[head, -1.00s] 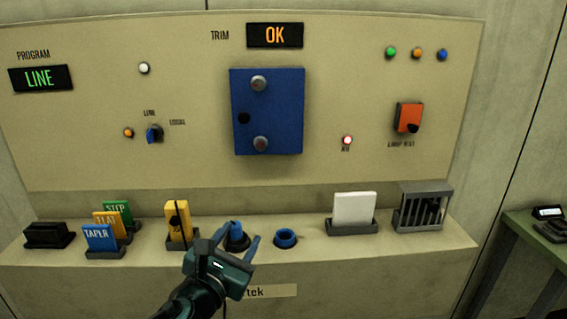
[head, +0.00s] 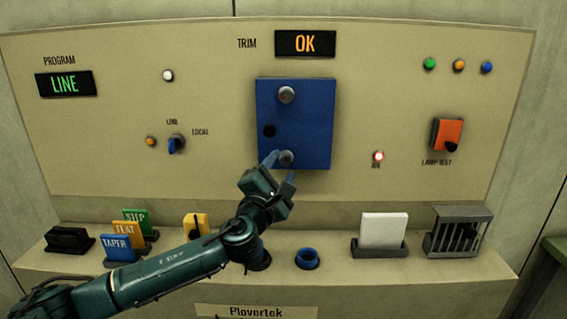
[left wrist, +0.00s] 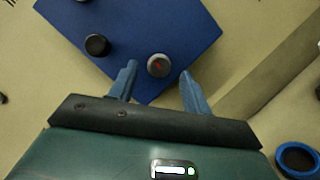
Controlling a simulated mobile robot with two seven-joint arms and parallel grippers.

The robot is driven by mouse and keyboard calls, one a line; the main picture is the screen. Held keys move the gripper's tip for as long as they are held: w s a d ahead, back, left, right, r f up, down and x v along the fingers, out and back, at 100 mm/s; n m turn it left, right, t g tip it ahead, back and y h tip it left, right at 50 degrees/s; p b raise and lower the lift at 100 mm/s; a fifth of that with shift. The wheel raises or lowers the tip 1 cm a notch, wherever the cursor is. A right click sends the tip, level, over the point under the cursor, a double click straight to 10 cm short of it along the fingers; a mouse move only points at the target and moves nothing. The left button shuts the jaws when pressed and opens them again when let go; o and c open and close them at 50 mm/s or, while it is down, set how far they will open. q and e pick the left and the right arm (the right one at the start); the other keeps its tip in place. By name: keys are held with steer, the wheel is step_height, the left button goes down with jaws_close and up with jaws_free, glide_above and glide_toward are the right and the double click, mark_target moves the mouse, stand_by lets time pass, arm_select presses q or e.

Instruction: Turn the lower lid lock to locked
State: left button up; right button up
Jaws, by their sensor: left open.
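The blue lid (head: 312,120) is on the panel below the TRIM display and looks closed. Its upper lock (head: 286,95) is a round grey knob, and a black knob (head: 269,131) sits at its left edge. The lower lid lock (head: 286,158) is a round grey knob near the lid's bottom. In the left wrist view this lower lock (left wrist: 158,65) shows a red mark on its face. My left gripper (head: 280,166) is open at the lower lock, with one blue finger on each side in the picture. I cannot tell whether the fingers touch it. My right gripper is not in view.
A ledge below the panel holds coloured cards (head: 122,248), a blue ring (head: 307,258), a white block (head: 384,230) and a grey cage (head: 457,232).

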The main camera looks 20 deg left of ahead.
arm_select(q)
steer(key=shift+x, duration=1.1)
steer(key=c, duration=1)
